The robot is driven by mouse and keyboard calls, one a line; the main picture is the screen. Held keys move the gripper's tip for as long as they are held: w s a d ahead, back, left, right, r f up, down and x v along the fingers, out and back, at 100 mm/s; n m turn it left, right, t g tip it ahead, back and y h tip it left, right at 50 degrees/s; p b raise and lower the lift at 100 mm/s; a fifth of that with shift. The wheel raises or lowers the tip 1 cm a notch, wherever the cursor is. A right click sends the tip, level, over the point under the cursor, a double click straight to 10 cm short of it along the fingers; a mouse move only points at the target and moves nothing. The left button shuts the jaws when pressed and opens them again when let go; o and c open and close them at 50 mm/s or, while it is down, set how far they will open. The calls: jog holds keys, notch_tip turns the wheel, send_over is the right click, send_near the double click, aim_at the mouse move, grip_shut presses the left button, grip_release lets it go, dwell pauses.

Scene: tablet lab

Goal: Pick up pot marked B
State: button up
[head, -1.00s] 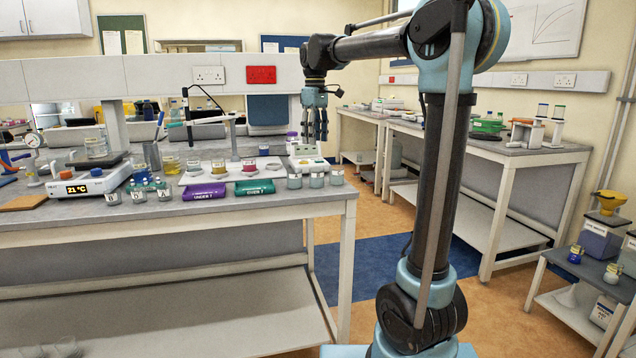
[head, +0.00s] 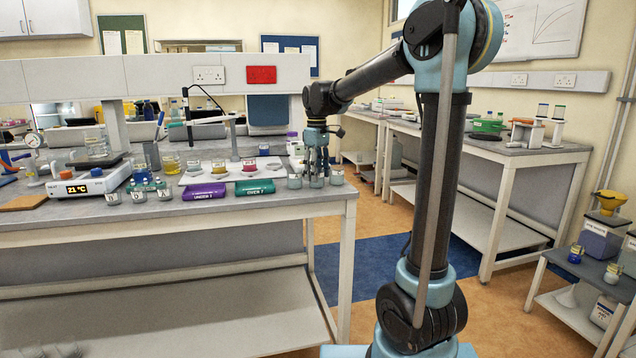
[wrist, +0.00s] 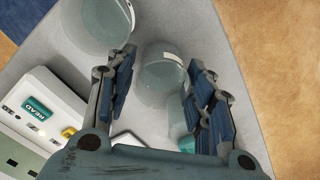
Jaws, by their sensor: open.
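Three small clear pots with pale contents stand at the bench's right front corner: a left pot (head: 294,182), a middle pot (head: 316,182) and a right pot (head: 337,178). I cannot read a letter on any of them. My gripper (head: 318,170) points down at the middle pot, fingers open. In the wrist view, a pot (wrist: 162,75) lies between and beyond the open fingers (wrist: 163,92); contact cannot be told. Another pot (wrist: 103,22) is at upper left. Three more small labelled pots stand farther left, including one (head: 165,194); their letters are too small to read.
A white device with a READ button (wrist: 38,110) sits close to my gripper. The bench edge drops to the floor (wrist: 285,60) nearby.

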jog(key=shift+f, duration=0.55)
jog(key=c, duration=0.7)
jog(key=shift+r, duration=0.1)
jog(key=shift+c, duration=0.3)
